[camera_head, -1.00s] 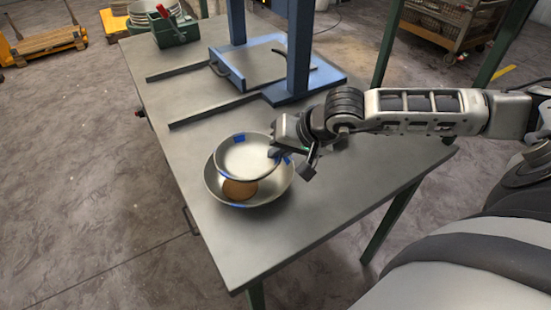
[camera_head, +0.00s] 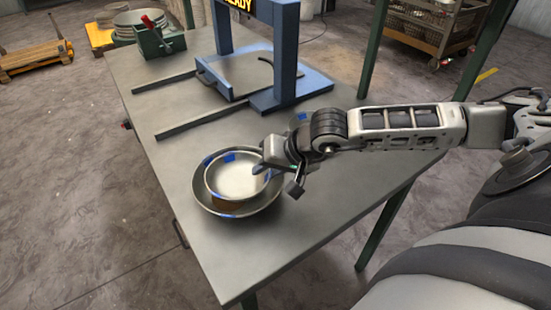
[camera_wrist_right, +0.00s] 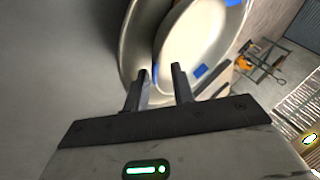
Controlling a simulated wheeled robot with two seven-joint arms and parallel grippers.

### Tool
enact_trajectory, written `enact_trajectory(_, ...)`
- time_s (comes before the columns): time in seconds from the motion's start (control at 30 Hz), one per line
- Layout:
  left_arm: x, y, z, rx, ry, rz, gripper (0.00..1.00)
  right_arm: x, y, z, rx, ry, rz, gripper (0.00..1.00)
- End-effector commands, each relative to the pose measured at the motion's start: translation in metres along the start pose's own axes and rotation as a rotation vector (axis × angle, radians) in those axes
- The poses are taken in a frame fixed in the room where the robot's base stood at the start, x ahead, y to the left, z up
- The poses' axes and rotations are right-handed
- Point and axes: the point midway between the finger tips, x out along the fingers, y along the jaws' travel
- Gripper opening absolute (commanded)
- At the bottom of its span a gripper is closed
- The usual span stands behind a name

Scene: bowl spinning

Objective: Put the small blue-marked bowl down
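The small blue-marked bowl (camera_head: 237,176) is a shallow pale metal bowl with blue patches on its rim. It sits in or just above a larger metal bowl (camera_head: 205,205), a little tilted. A brown patch (camera_head: 228,206) shows between the two bowls, mostly hidden. My right gripper (camera_head: 266,167) is at the small bowl's right rim. In the right wrist view its fingers (camera_wrist_right: 163,72) are apart with a visible gap, on either side of the small bowl's rim. Whether they touch it is unclear. My left gripper is not in view.
The bowls stand on a grey table (camera_head: 250,255) near its left edge. Behind them are a blue press frame (camera_head: 288,55) and two dark rails (camera_head: 205,118). A green box (camera_head: 160,42) stands at the far left. The table front is clear.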

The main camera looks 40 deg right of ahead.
Motion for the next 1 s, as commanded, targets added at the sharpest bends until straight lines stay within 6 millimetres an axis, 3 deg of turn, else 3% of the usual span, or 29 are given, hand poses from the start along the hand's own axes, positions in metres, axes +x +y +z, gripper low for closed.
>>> enact_trajectory(0.17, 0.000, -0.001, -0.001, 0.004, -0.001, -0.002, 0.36, -0.021, 0.000, -0.002, -0.002, 0.003, 0.002, 0.25)
enact_trajectory(0.4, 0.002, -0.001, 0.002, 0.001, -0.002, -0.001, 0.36, -0.072, 0.001, -0.002, -0.004, 0.003, 0.006, 0.25)
enact_trajectory(0.6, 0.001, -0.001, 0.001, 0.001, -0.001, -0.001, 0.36, -0.104, 0.000, -0.002, -0.003, 0.002, 0.004, 0.25)
enact_trajectory(0.8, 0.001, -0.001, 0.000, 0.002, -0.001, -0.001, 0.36, -0.119, -0.001, -0.001, -0.001, 0.001, 0.001, 0.25)
enact_trajectory(1.0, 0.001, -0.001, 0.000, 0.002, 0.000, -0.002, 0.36, -0.122, -0.002, -0.001, 0.000, 0.000, -0.001, 0.25)
